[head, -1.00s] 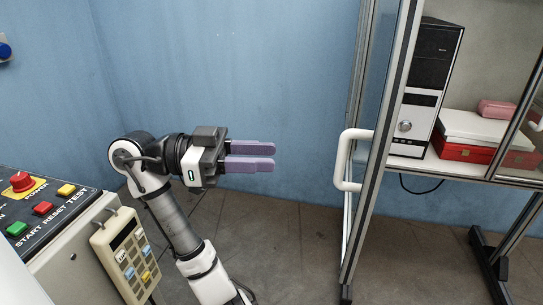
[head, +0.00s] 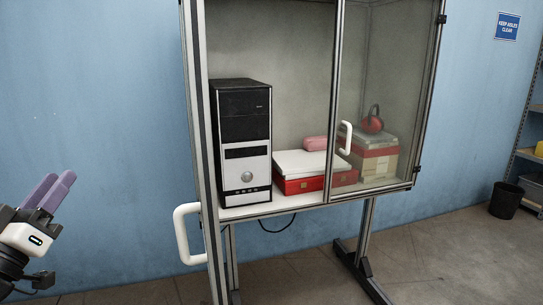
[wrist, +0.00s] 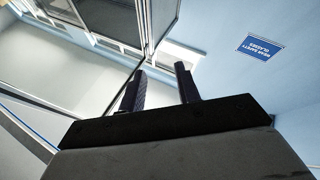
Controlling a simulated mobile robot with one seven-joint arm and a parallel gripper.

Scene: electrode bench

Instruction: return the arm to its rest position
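My gripper (head: 57,180) is at the lower left edge of the head view, with its two purple fingers pointing up and slightly right. In the wrist view my gripper (wrist: 160,74) shows its two dark fingers apart with nothing between them. It is open and empty, clear of the blue wall behind it and left of the cabinet. Most of my arm is out of the head view.
A glass-fronted cabinet (head: 336,100) with white handles holds a computer tower (head: 241,150), a red and white box (head: 305,172) and red ear muffs (head: 372,121). A black bin (head: 505,200) stands at the right. The floor at centre right is clear.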

